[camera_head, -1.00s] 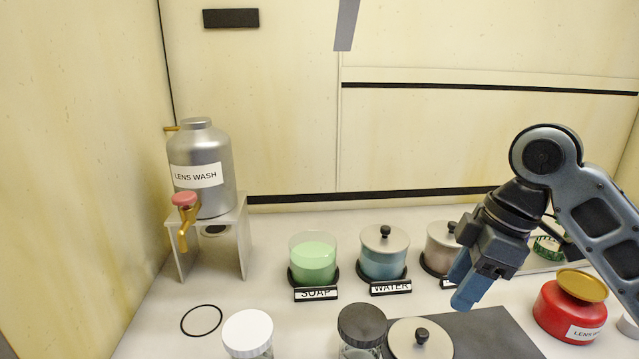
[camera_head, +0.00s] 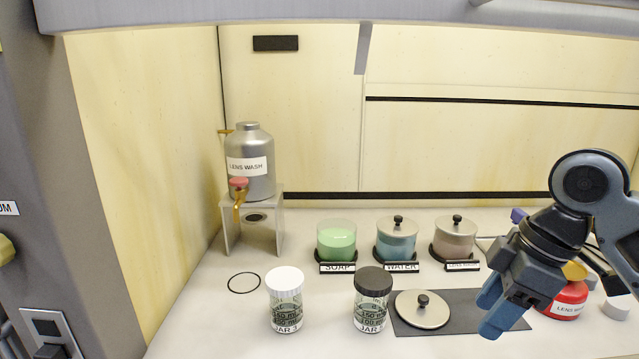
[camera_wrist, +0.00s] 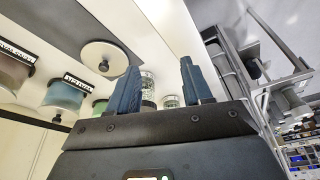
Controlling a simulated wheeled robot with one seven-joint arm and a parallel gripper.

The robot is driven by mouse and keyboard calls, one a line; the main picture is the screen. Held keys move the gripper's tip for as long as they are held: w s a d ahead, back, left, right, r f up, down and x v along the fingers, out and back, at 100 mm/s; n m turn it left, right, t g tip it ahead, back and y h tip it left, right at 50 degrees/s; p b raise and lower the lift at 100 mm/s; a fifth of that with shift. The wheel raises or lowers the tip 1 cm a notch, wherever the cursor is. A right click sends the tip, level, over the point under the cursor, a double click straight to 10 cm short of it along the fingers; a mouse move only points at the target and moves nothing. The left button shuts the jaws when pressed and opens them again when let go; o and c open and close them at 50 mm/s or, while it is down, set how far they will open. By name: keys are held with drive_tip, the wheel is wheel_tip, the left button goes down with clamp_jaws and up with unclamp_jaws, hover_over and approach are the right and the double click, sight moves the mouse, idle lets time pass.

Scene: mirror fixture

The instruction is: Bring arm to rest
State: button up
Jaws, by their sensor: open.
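My gripper (camera_head: 491,318) is at the right of the head view, above the dark mat, with its fingers pointing down and left. In the wrist view its two blue fingers (camera_wrist: 160,88) stand apart with nothing held between them. It touches no object that I can see. My arm partly hides the red container (camera_head: 566,303) behind it.
Jars with a white lid (camera_head: 285,281) and a black lid (camera_head: 373,281) stand in front. A loose lid (camera_head: 422,310) lies on the dark mat (camera_head: 462,303). SOAP (camera_head: 336,241) and WATER (camera_head: 396,240) containers stand behind, and a LENS WASH dispenser (camera_head: 250,148) stands left.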

drive_tip(key=a+f+m+t+y, duration=0.2)
drive_tip(key=a+t+y, duration=0.1)
drive_tip(key=a, duration=0.5)
drive_tip(key=a+f+m+t+y, duration=0.2)
drive_tip(key=a+f+m+y, duration=0.1)
drive_tip(key=a, duration=0.5)
drive_tip(key=s+a+f+m+t+h, duration=0.1)
drive_tip(key=s+a+f+m+t, duration=0.1)
drive_tip(key=s+f+m+t, duration=0.35)
drive_tip(key=s+d+f+m+t+h, duration=0.1)
drive_tip(key=s+d+f+m+h, duration=0.25)
drive_tip(key=s, duration=0.55)
drive_tip(key=s+d+f+m+t+h, duration=0.1)
drive_tip(key=s+d+f+m+h, duration=0.2)
drive_tip(key=s, duration=0.7)
drive_tip(key=s+d+r+n+h, duration=0.1)
drive_tip(key=s+d+r, duration=0.3)
drive_tip(key=s, duration=0.3)
drive_tip(key=s+d+r+n, duration=0.2)
drive_tip(key=s+d+r, duration=0.2)
drive_tip(key=s, duration=0.3)
drive_tip(key=shift+s+d+n+t+h, duration=0.2)
drive_tip(key=shift+d+n+t+h, duration=0.15)
drive_tip(key=shift+t, duration=0.1)
